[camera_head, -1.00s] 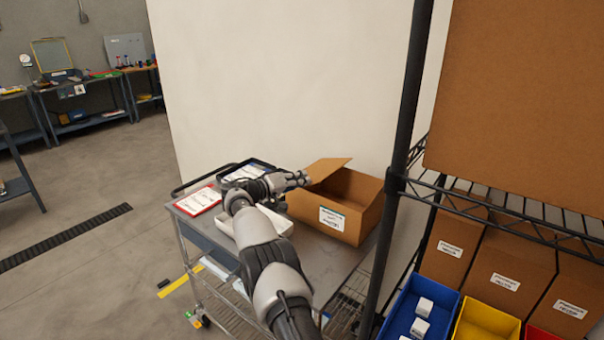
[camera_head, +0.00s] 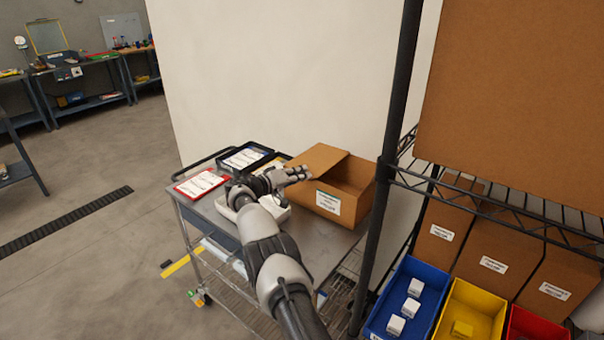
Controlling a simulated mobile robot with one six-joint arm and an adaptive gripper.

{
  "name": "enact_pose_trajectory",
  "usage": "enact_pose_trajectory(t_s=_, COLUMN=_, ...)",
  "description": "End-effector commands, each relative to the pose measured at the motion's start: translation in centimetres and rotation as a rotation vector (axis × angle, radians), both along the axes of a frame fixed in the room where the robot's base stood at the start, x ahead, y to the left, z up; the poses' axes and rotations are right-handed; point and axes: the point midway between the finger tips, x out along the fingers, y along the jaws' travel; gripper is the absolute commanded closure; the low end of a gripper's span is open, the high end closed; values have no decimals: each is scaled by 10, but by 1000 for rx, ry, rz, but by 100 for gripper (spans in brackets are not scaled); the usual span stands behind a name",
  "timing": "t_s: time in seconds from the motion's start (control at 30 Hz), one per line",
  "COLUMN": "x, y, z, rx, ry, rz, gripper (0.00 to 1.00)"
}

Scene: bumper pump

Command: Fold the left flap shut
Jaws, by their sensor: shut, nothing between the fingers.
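An open brown cardboard box (camera_head: 362,206) with a white label stands at the right end of the grey cart top. Its left flap (camera_head: 318,160) is raised and slants over the left part of the opening. The right part of the opening shows the inside. My gripper (camera_head: 306,173) is shut and empty, at the box's left side just below the flap in the picture. Whether it touches the flap I cannot tell.
A red-edged sheet (camera_head: 200,183), a black tray (camera_head: 246,158) and a white tray (camera_head: 227,208) are on the cart. A black shelf post (camera_head: 393,150) stands close right of the box. Blue (camera_head: 428,276) and yellow (camera_head: 478,300) bins sit on the rack. A pale wall stands behind.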

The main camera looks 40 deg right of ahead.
Motion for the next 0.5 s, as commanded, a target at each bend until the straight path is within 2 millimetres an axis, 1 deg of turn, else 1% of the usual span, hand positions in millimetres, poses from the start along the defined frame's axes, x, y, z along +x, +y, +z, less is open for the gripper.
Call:
enact_pose_trajectory(t_s=0.17, x=0, y=0, z=0, rx=0, ry=0, rz=0, gripper=100)
enact_pose_trajectory(t_s=0.27, x=1, y=0, z=5, rx=-1, ry=-1, rz=1, gripper=100)
enact_pose_trajectory(t_s=0.37, x=2, y=0, z=18, rx=-1, ry=-4, rz=1, gripper=100)
enact_pose_trajectory(t_s=0.5, x=3, y=0, z=45, rx=1, ry=-2, rz=2, gripper=100)
